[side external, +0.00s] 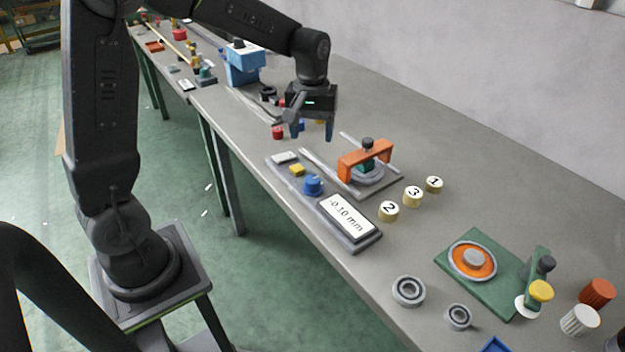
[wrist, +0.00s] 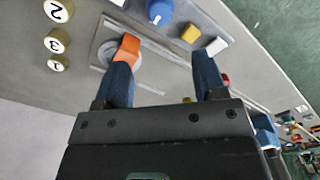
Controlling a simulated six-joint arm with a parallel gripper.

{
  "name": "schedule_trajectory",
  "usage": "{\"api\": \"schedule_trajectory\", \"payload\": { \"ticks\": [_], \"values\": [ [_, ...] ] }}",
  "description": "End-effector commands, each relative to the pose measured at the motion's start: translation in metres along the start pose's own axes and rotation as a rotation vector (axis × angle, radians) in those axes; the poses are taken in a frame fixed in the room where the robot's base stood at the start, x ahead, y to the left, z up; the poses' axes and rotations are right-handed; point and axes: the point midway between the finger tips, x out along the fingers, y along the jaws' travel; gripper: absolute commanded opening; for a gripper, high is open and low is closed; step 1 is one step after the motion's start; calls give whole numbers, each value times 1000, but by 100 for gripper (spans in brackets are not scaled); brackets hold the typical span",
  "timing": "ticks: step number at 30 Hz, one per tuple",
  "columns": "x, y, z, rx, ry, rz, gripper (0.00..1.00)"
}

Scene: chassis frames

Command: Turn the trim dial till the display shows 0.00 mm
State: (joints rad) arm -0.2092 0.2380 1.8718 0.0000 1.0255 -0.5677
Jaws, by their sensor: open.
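The trim dial is a blue knob (side external: 313,185) on a grey panel (side external: 355,246), between a yellow button (side external: 297,169) and the display (side external: 347,214). The display reads -0.10 mm. In the wrist view the blue knob (wrist: 160,11) is at the top edge, with the grey panel running beside it. My gripper (side external: 311,134) is open and empty, above the bench and behind the panel's far end, apart from the dial. Its two blue fingers (wrist: 162,72) show spread in the wrist view. The display is out of the wrist view.
An orange bridge clamp (side external: 365,159) with a black knob stands on a plate close to the panel. Numbered yellow cylinders (side external: 412,196) stand to its right. A green fixture (side external: 480,270) and bearing rings (side external: 408,291) lie farther right. A red button (side external: 278,132) is near my gripper.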

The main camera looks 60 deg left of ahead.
Motion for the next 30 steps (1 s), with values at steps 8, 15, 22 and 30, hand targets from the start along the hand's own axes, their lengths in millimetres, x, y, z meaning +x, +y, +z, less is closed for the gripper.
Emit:
{"api": "schedule_trajectory", "payload": {
  "ticks": [8,15,22,30],
  "values": [
    [30,0,-2,-11,-10,-6,64],
    [80,0,-1,-9,-11,-7,64],
    [120,0,-1,-9,-9,-6,64],
    [140,0,-1,-9,-6,-4,64]
  ]
}}
